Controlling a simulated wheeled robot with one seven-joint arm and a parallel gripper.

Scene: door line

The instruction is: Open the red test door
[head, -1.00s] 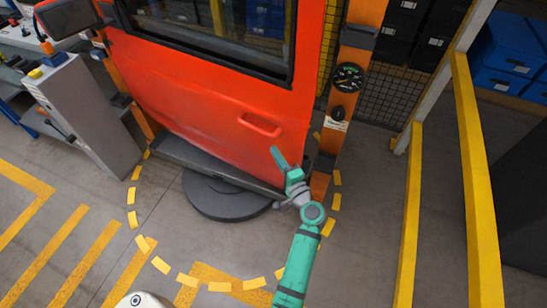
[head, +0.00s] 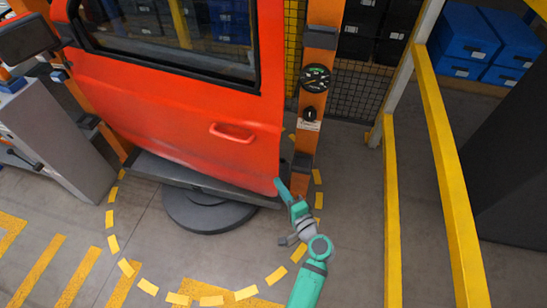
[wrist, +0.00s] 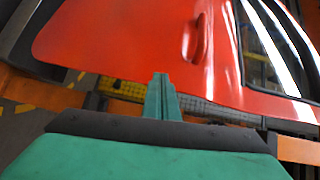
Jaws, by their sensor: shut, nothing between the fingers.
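The red test door (head: 180,110) stands upright in an orange frame above a grey round base. Its red pull handle (head: 232,132) is on the right part of the panel. The handle also shows in the wrist view (wrist: 197,38), up and right of my fingers. My gripper (head: 279,182) is shut and empty, at the door's lower right edge, below and right of the handle. In the wrist view my fingertips (wrist: 160,78) overlap the door's edge, with yellow mesh visible beyond it. A narrow gap shows between door edge and right post. I cannot tell whether the fingers touch the door.
The orange post (head: 318,80) right of the door carries a dial (head: 315,77) and a small black knob. Yellow railings (head: 450,180) stand to the right. A grey cabinet (head: 55,135) stands left. Yellow dashes mark an arc on the open floor in front.

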